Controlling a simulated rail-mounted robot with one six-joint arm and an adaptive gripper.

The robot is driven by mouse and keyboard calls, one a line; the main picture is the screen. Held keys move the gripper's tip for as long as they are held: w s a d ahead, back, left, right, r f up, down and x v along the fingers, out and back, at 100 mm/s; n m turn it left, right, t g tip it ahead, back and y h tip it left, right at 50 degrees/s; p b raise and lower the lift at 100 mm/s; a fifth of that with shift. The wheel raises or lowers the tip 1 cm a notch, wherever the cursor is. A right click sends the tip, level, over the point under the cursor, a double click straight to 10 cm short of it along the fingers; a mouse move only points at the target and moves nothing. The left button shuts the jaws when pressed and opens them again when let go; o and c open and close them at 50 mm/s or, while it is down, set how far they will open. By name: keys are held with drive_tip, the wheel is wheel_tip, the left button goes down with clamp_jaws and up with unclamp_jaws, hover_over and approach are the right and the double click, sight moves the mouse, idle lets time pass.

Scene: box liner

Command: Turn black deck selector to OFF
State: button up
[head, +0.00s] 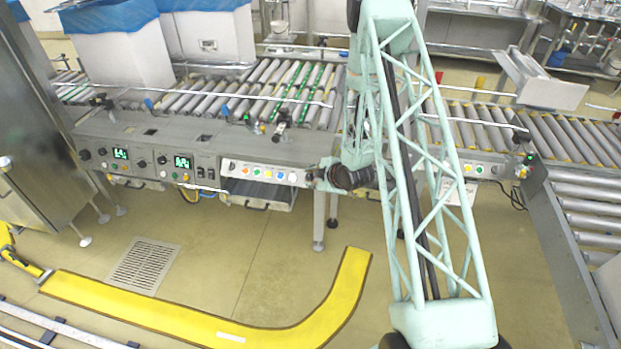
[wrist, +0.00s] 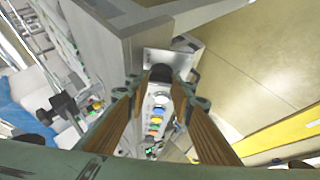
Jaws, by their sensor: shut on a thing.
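The black deck selector (wrist: 160,73) shows in the wrist view as a dark round knob on a light plate at the end of the button panel (wrist: 157,122). My gripper (wrist: 160,84) is shut on it, with a brown-faced finger on either side. In the head view my gripper (head: 314,175) reaches left to the right end of the same button panel (head: 260,173). There the gripper hides the selector, and I cannot read its pointer or any OFF mark in either view.
Left of the button panel, the grey deck carries green displays (head: 183,162) and other black knobs (head: 85,154). Roller conveyors (head: 290,85) and white boxes with blue liners (head: 122,55) stand behind.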

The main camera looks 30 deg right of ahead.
drive_tip(key=o, duration=0.6)
drive_tip(key=shift+s, duration=0.1)
drive_tip(key=shift+v, duration=5.95)
drive_tip(key=shift+r, duration=0.1)
